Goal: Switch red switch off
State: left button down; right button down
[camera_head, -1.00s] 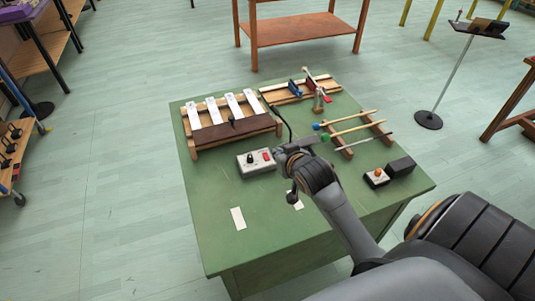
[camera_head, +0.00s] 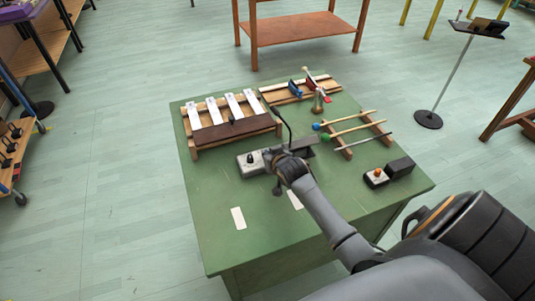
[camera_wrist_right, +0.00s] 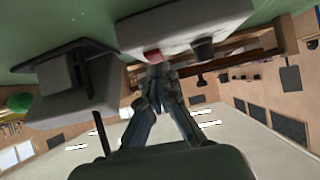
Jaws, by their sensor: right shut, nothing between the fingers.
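A light grey control box (camera_head: 245,170) with a black knob (camera_head: 250,158) sits on the green table. My right gripper (camera_head: 270,155) is over the box's right part and hides the red switch in the head view. In the right wrist view, which is upside down, the box (camera_wrist_right: 190,22) shows with the red switch (camera_wrist_right: 152,55) and the black knob (camera_wrist_right: 203,49). The right gripper (camera_wrist_right: 158,72) is shut and empty, its fingertips right at the red switch. I cannot tell whether they touch it, nor the switch's position. My left gripper is out of view.
On the green table (camera_head: 215,250), a wooden frame with white bars (camera_head: 236,128) stands behind the box. Mallets (camera_head: 352,127) lie on a wooden rack to the right. A small box with an orange button (camera_head: 377,173) sits near a black block (camera_head: 400,167). The front left is mostly clear.

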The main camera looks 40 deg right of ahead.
dwell(0.3)
jog(key=shift+w+r+g+p, duration=0.2)
jog(key=shift+g+p, duration=0.1)
jog(key=shift+p, duration=0.7)
jog(key=shift+f+b, duration=0.35)
jog(key=shift+f, duration=0.1)
jog(key=shift+w+d+r, duration=0.2)
jog(key=shift+w+r, duration=0.2)
jog(key=shift+w, duration=0.25)
